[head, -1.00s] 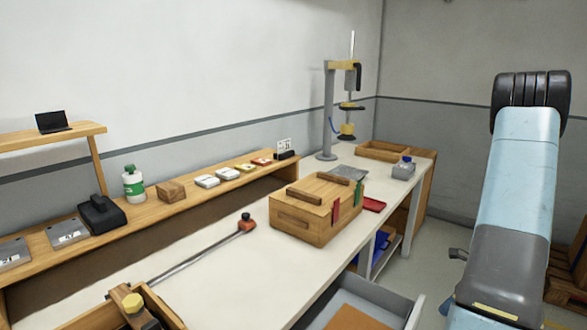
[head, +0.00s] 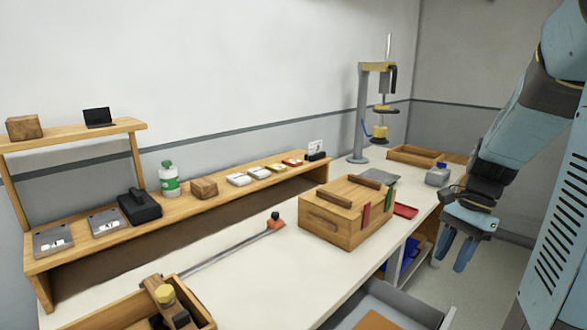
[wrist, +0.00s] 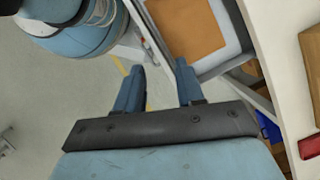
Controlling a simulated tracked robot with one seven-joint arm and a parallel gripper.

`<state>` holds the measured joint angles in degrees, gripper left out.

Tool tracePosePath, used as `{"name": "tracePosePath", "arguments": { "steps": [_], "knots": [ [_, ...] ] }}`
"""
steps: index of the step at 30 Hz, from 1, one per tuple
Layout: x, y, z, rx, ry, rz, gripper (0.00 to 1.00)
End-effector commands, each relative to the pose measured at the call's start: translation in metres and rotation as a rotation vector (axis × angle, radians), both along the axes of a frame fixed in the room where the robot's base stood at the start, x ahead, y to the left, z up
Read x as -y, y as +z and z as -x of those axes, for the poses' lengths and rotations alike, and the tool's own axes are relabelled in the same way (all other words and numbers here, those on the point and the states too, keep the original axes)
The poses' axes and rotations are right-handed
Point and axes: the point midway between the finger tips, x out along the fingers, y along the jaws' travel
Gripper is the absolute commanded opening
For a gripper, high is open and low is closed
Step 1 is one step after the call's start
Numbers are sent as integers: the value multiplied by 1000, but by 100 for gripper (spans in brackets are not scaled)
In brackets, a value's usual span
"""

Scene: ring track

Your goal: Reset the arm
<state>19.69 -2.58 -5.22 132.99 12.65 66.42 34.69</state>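My gripper (head: 455,252) hangs at the right of the head view, in front of the workbench's right end and pointing down. Its two blue fingers stand apart with nothing between them. My blue arm comes down from the upper right of the head view, bent at a dark joint.
The workbench (head: 240,285) carries a lidded wooden box (head: 335,225), a bar with a red end (head: 276,221) and a press stand (head: 362,110). An open drawer (head: 400,312) juts out at the front; it also shows in the wrist view (wrist: 228,55). Floor lies below my gripper.

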Motion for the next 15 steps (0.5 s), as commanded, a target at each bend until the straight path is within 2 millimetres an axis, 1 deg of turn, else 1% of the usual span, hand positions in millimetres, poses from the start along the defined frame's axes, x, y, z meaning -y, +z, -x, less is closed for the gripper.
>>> {"name": "tracePosePath", "arguments": {
  "steps": [1, 3, 8, 15],
  "knots": [
    [-8, 10, 2, 46, 56, 20, 38],
    [-16, 20, 6, 104, 134, 46, 38],
    [-35, 44, 17, 235, 318, 111, 38],
    [-62, 75, 37, 425, 590, 215, 38]
  ]
}}
